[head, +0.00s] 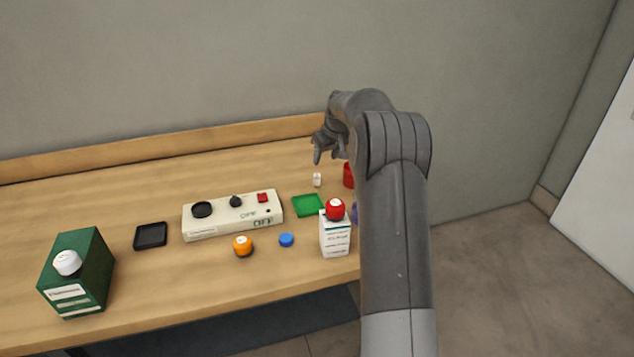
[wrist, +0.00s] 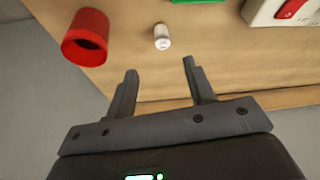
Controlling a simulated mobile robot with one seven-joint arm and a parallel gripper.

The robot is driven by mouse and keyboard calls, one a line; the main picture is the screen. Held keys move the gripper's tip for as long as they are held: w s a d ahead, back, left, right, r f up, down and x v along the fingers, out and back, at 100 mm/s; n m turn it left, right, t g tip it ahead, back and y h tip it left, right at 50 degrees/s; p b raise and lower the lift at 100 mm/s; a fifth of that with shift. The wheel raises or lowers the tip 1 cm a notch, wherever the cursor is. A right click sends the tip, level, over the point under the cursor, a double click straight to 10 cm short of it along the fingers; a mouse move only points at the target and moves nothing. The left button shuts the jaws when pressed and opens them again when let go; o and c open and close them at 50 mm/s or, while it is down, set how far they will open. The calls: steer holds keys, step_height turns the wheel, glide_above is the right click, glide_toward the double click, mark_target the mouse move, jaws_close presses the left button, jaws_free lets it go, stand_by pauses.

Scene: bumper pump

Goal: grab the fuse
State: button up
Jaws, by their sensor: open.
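The fuse looks to be the small white cylinder (head: 317,179) standing on the table near its right end, left of a red cup. In the wrist view the white cylinder (wrist: 161,36) stands beyond my fingertips, roughly in line with the gap between them. My gripper (wrist: 160,70) is open and empty, and nothing touches its fingers. In the head view my gripper (head: 330,157) is above the table, behind the white cylinder, partly hidden by my own arm.
The red cup (wrist: 86,38) stands close to the white cylinder, near the table edge. A green tray (head: 307,205), a white control box (head: 232,225) marked OFF and a white carton (head: 335,243) with a red ball are nearby. A wooden ledge (head: 230,135) runs along the wall.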

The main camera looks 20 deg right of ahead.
mark_target(318, 176)
steer(key=x, duration=0.6)
steer(key=shift+w+d+f, duration=0.15)
steer(key=shift+w+f, duration=0.1)
steer(key=shift+w, duration=0.05)
steer(key=x, duration=0.5)
steer(key=shift+a+f, duration=0.1)
steer(key=shift+a, duration=0.25)
steer(key=shift+c, duration=0.2)
steer(key=c, duration=1)
